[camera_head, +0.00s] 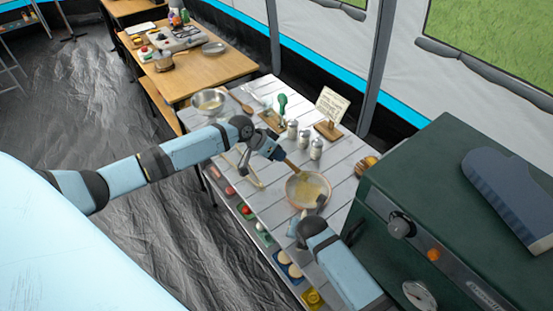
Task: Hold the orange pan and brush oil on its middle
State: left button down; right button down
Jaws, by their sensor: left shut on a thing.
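The orange pan (294,202) sits on the white slatted table, with a yellowish layer inside. My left gripper (279,156) is shut on a brown handle (291,165) that runs to the pan's upper left rim; I take it as the pan's handle. My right gripper (318,208) is at the pan's lower right edge, with a dark part over the rim. Whether it holds anything is too small to tell. I cannot make out a brush for certain.
Several shakers (304,139) and a recipe card (332,103) on a stand are behind the pan. A metal bowl (208,101) stands at the table's far left. A dark green oven (450,180) with a blue mitt (505,185) blocks the right side.

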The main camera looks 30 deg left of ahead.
pick_arm(q)
jog(key=shift+r, duration=3.8)
pick_arm(e)
jog(key=c, duration=0.9)
grip_release()
jog(key=shift+c, duration=0.2)
jog(key=v, duration=0.9)
jog(key=shift+w+a, duration=0.25)
jog(key=shift+r, duration=0.1)
